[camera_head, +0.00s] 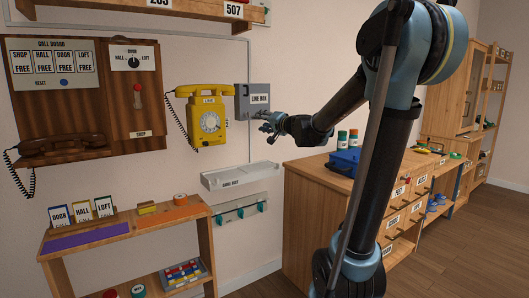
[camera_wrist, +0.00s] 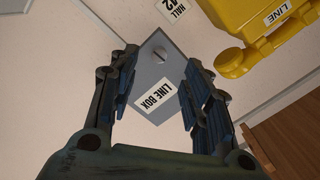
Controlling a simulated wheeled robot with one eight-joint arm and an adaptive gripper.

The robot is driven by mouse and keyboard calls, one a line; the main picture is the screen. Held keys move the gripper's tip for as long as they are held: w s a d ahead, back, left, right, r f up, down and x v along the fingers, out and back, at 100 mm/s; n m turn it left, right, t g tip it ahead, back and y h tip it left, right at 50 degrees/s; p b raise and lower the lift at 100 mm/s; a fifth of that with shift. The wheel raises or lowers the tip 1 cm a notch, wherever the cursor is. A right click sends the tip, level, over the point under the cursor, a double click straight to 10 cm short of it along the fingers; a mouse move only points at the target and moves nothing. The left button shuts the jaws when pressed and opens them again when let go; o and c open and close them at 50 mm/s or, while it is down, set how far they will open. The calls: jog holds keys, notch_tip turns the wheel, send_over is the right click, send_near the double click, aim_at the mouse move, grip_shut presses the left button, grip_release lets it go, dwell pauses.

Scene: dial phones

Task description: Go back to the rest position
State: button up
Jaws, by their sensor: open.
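My gripper (camera_head: 268,122) is at the end of my outstretched arm, in front of the wall near the grey line box (camera_head: 252,101). In the wrist view my gripper (camera_wrist: 160,85) is open, with its two fingers on either side of the line box (camera_wrist: 157,62), and nothing is held between them. I cannot tell whether the fingers touch the box. The yellow line phone (camera_head: 207,118) hangs on the wall just left of the box, with its handset on top. Part of it shows at the upper right of the wrist view (camera_wrist: 262,30).
A wooden call board (camera_head: 85,95) with a brown handset hangs at the left. A low shelf (camera_head: 125,232) with cards stands below it. A wooden drawer cabinet (camera_head: 310,205) stands right of my gripper, and a white tray (camera_head: 240,177) is below. A wall shelf (camera_head: 190,8) is above.

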jog(key=s+d+f+n+g+h, duration=0.2)
jog(key=s+f+n+g, duration=0.15)
jog(key=s+f, duration=0.6)
jog(key=s+d+f+n+g+h, duration=0.1)
jog(key=s+d+f+n+g, duration=0.2)
jog(key=s+f, duration=0.65)
jog(key=s+d+f+g+h, duration=0.1)
jog(key=s+d+f+h, duration=0.1)
jog(key=s+d+f, duration=0.2)
jog(key=s+d+f+m+g+h, duration=0.1)
jog(key=s+d+f, duration=0.4)
jog(key=s, duration=0.5)
jog(key=s+d+f+m+g+h, duration=0.1)
jog(key=s+d+f+g+h, duration=0.2)
jog(key=s+d, duration=0.3)
jog(key=shift+s+d+f+h, duration=0.4)
jog(key=shift+s+f+h, duration=0.4)
jog(key=shift+s, duration=0.25)
jog(key=shift+g, duration=0.25)
jog(key=shift+w+f, duration=0.25)
jog(key=shift+w, duration=0.2)
